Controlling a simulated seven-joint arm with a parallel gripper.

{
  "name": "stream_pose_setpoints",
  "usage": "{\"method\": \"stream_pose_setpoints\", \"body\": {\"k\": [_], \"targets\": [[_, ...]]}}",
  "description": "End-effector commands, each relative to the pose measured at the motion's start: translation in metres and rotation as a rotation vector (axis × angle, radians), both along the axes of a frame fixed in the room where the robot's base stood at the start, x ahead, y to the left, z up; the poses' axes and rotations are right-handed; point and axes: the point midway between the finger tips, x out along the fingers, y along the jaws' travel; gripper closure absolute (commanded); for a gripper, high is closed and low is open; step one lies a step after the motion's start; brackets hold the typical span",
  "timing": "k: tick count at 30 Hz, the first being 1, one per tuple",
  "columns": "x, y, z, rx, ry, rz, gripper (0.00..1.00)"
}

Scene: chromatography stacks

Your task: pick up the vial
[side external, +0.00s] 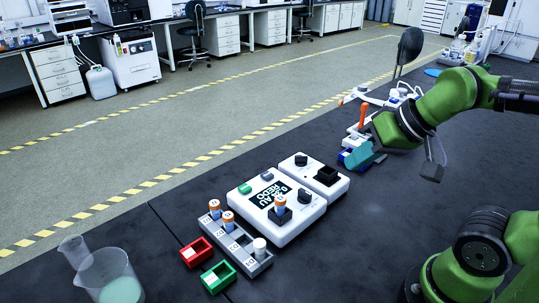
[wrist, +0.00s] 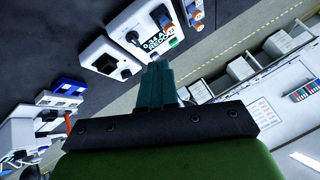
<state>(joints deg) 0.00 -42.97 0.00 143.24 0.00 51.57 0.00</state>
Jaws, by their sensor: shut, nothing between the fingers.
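Several vials stand upright in the side external view. Two orange-and-white vials (side external: 228,219) are in the grey rack (side external: 241,246), with a white-capped vial (side external: 260,246) at its near right end. Another orange-topped vial (side external: 281,204) stands in the dark holder of the white instrument (side external: 277,214); it also shows in the wrist view (wrist: 163,17). I cannot tell which vial the task means. My gripper (side external: 360,157), with teal fingers, is shut and empty, apart from all vials, behind and right of the instrument. Its fingers (wrist: 156,82) are together in the wrist view.
A smaller white unit (side external: 314,171) with a dark socket adjoins the instrument. Red (side external: 197,252) and green (side external: 219,277) trays sit before the rack. A beaker (side external: 107,279) stands front left. Other equipment, with an orange-handled tool (side external: 363,114), is behind my gripper. The black bench right of the instrument is clear.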

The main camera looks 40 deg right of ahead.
Motion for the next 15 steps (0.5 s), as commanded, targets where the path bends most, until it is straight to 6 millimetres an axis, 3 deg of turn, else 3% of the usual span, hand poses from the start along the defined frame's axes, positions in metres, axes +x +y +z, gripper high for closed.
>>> {"method": "stream_pose_setpoints", "body": {"k": [7,15], "targets": [[0.0,0.0,0.0,0.0,0.0,0.0,0.98],[0.0,0.0,0.0,0.0,0.0,0.0,0.57]]}}
